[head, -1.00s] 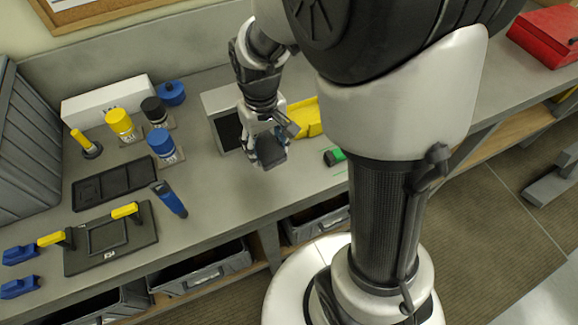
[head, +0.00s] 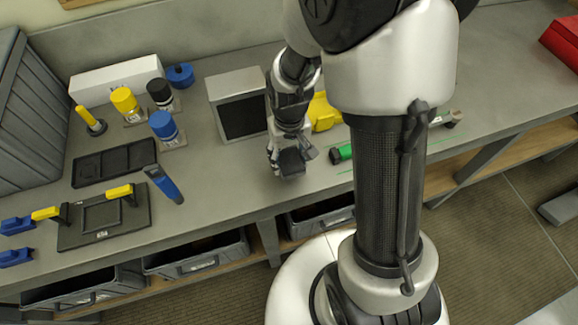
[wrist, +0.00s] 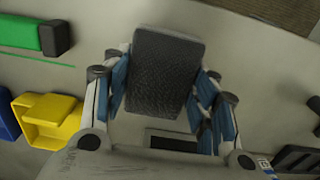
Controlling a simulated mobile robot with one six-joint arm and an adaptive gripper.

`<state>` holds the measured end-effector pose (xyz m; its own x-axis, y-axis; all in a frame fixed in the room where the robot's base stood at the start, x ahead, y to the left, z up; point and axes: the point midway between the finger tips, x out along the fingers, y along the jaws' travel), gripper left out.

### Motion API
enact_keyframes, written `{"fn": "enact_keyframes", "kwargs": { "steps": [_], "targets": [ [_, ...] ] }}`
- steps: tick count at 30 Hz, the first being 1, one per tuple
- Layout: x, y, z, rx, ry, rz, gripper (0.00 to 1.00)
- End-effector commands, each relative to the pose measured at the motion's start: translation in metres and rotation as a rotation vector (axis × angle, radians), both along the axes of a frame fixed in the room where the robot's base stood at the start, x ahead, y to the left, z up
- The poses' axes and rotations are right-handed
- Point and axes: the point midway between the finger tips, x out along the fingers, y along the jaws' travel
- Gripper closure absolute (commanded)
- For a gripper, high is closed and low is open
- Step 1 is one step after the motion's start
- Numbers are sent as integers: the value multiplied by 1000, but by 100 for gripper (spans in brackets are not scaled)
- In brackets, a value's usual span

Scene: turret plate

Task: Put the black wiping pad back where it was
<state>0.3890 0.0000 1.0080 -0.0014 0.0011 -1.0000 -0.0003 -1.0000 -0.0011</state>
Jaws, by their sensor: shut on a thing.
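The black wiping pad (wrist: 166,70) is a dark, textured block held between the blue-lined fingers of my gripper (wrist: 168,90) in the wrist view. In the head view the pad (head: 292,162) shows at the tip of my gripper (head: 288,152), above the bench near its front edge. My gripper is shut on it. I cannot tell the exact gap between the pad and the bench top. Part of the pad is hidden behind the fingers in the head view.
A grey box with a dark front (head: 240,104) stands left of my gripper, a yellow bin (head: 324,112) behind it and a green-and-black item (head: 342,153) to its right. A black tray (head: 114,160), a plate fixture (head: 104,218) and a blue tool (head: 164,184) lie left. Bench between is clear.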

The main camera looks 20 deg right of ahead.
Motion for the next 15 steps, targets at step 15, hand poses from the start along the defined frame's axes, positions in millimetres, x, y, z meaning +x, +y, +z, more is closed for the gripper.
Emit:
{"fn": "enact_keyframes", "kwargs": {
  "steps": [15],
  "targets": [
    [0, 0, -46, 0, -2, 0, 81]
  ]
}}
